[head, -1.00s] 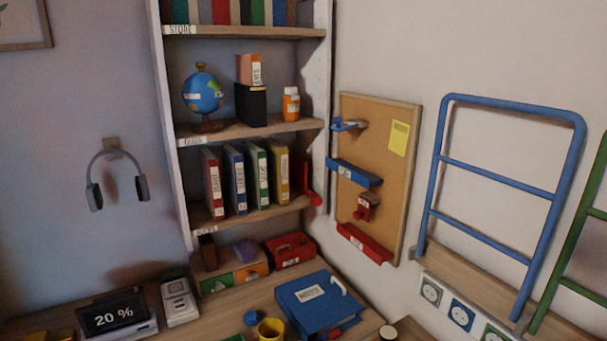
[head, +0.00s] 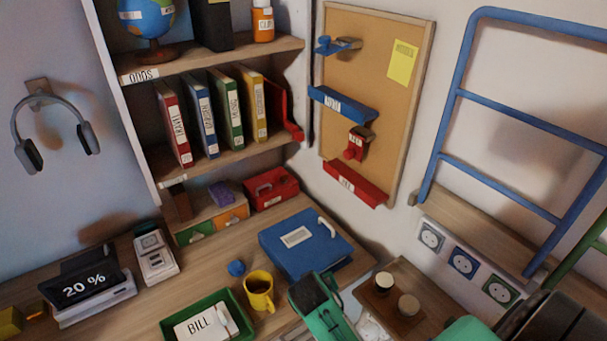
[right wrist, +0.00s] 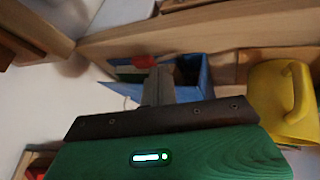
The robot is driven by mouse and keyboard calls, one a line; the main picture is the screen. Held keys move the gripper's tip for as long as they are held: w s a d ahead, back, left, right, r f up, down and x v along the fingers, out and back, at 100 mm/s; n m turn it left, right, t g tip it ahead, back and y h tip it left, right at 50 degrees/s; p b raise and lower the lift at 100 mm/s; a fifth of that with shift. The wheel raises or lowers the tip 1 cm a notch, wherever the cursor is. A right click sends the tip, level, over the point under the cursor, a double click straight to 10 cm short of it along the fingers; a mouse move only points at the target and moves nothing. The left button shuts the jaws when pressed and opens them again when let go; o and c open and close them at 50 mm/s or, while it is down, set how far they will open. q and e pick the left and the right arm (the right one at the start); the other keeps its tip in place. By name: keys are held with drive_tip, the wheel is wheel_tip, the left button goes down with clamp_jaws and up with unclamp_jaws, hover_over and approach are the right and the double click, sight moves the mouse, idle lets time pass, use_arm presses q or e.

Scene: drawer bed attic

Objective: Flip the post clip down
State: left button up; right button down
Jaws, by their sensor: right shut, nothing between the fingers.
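A red clip (head: 357,143) with a small white label is on the cork board (head: 343,75), between the blue and red ledges. A blue clip (head: 336,46) with a brown tab is near the board's top. I cannot read either clip's label surely. My right gripper (right wrist: 158,84) is shut and empty in the right wrist view. In the head view its green and dark body (head: 322,309) is low, over the desk's front right, well below the board and apart from both clips. My left gripper is not in view.
A blue ledge (head: 342,103) and a red ledge (head: 355,184) stick out from the board. A blue binder (head: 302,242), yellow mug (head: 259,291) and green tray (head: 193,333) are on the desk. A blue rack (head: 450,140) stands right of the board.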

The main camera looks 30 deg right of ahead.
drive_tip(key=w+d+r+m+h, duration=0.2)
drive_tip(key=w+r+m+h, duration=0.2)
drive_tip(key=w+r, duration=0.75)
drive_tip(key=w+d+r+m+h, duration=0.35)
drive_tip(key=w+r, duration=0.35)
drive_tip(key=r, duration=0.9)
drive_tip(key=a+r+m+g+h, duration=0.2)
drive_tip(key=a+r+m, duration=0.1)
drive_tip(key=r, duration=1.4)
drive_tip(key=w+a+r+m+g+h, duration=0.1)
drive_tip(key=a+r+m+h, duration=0.2)
drive_tip(key=r, duration=1.4)
drive_tip(key=shift+m+g+h, duration=0.35)
drive_tip(key=shift+m+g, duration=0.05)
drive_tip(key=shift+m, duration=0.75)
drive_tip(key=shift+w+d, duration=0.1)
drive_tip(key=shift+w, duration=0.05)
drive_tip(key=d+f+p, duration=0.2)
drive_tip(key=d+p, duration=0.1)
drive_tip(key=d, duration=0.2)
drive_tip(key=w+d+f+p, duration=0.1)
drive_tip(key=d+f+p, duration=0.1)
drive_tip(key=d, duration=0.4)
drive_tip(key=shift+p, duration=0.6)
